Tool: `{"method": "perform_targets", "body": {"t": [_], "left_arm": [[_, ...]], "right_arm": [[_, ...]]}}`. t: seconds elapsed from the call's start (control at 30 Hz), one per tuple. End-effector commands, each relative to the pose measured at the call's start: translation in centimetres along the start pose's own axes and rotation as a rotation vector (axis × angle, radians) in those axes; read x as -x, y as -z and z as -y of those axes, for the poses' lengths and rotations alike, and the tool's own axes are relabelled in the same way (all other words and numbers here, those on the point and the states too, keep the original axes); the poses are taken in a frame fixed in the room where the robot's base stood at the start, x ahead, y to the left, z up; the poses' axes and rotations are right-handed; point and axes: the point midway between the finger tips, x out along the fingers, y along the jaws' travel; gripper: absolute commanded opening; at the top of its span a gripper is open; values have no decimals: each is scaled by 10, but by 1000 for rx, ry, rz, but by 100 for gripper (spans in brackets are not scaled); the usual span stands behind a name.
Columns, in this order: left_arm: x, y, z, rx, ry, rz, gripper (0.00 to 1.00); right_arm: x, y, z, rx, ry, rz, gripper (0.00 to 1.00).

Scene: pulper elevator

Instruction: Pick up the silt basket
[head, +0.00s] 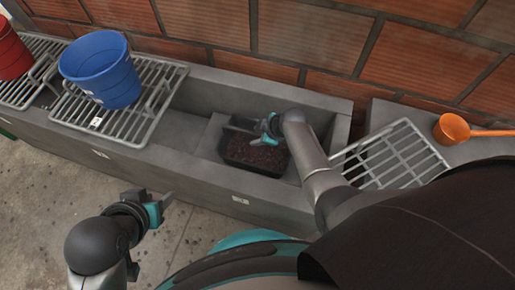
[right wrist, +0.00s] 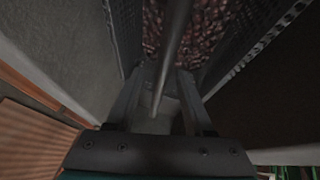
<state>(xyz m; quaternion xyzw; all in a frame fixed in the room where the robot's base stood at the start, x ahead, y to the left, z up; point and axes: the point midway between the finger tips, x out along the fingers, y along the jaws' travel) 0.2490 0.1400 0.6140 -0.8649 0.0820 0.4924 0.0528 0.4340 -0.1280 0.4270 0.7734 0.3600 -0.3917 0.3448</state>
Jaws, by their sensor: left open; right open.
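The silt basket (head: 252,171) is a dark box holding reddish-brown contents, low inside the concrete trough. Its mesh wall (right wrist: 243,48) and contents also show in the right wrist view. My right gripper (head: 268,140) is over the basket and hides part of its far side. In the right wrist view my right gripper (right wrist: 160,95) is open, with a grey bar (right wrist: 172,45), apparently the basket's handle, running between its fingers. I cannot tell whether the fingers touch the bar. My left gripper (head: 162,207) is open and empty, in front of the trough.
A blue bucket (head: 101,72) stands on a metal grate (head: 150,85) at the left, with a red bucket (head: 10,50) beyond. The trough walls (head: 200,178) surround the basket closely.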

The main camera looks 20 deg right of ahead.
Motion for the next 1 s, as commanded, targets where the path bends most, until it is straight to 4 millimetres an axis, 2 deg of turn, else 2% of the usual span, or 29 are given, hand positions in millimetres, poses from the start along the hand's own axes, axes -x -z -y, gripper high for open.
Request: {"method": "perform_targets", "body": {"t": [0.47,0.93,1.0], "left_arm": [[-2,-1,0,0,0,0,47],[-2,-1,0,0,0,0,47],[-2,-1,0,0,0,0,47]], "right_arm": [[-3,-2,1,0,1,0,52],[-3,-2,1,0,1,0,2],[-3,-2,1,0,1,0,0]]}}
